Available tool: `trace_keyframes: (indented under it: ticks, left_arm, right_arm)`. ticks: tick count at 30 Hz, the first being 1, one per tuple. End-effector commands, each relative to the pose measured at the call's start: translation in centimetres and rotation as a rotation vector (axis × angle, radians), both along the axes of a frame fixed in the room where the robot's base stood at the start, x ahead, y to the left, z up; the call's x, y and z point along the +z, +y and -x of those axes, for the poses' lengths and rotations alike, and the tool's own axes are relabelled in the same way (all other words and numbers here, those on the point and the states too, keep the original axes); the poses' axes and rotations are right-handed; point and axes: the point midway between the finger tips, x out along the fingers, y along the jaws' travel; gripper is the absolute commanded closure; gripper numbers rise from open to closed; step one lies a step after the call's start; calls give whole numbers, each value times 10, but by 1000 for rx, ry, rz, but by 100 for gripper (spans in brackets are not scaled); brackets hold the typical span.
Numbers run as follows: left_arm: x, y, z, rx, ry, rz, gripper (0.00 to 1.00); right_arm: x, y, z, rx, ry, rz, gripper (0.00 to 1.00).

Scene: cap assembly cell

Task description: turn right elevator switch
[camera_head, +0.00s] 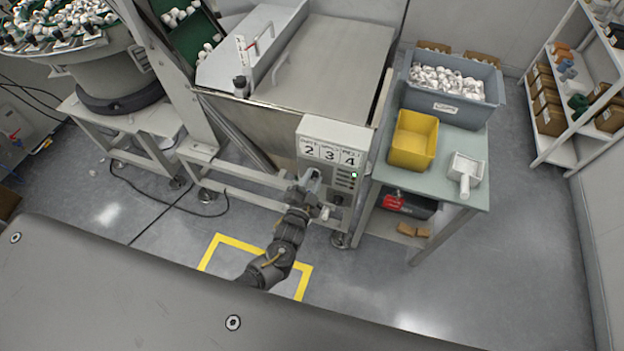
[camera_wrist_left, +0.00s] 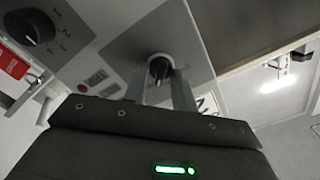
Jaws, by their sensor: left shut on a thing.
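The control box (camera_head: 334,140) is on the front of the machine, with labels 2, 3 and 4 on its sloped top and a lit green light on its front. My left gripper (camera_head: 312,182) is at the lower front of this box. In the left wrist view my left gripper (camera_wrist_left: 160,85) is shut on a dark switch knob (camera_wrist_left: 159,68), with a finger on each side of it. Another black knob (camera_wrist_left: 30,27) with a numbered dial sits at the upper left of that view, apart from the gripper. My right gripper is not in view.
A table (camera_head: 461,143) right of the box holds a yellow bin (camera_head: 413,140), a grey crate (camera_head: 450,107) of white caps and a white scoop (camera_head: 465,170). Shelves (camera_head: 548,80) stand far right. A red tag (camera_wrist_left: 13,64) hangs at the left in the wrist view.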

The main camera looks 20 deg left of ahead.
Motion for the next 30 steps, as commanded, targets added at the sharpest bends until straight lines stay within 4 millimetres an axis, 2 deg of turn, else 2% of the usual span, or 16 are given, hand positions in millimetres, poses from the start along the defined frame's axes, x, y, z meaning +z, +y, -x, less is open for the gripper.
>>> trace_keyframes:
  ticks: [16,17,21,30]
  left_arm:
    - [0,0,0,-1,-1,-20,96]
    - [0,0,0,-1,-1,-20,69]
    - [0,0,0,-1,-1,-20,52]
    - [-1,0,2,-1,-1,-19,52]
  right_arm:
    - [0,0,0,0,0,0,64]
    - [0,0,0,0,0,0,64]
    - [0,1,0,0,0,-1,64]
    - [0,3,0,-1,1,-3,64]
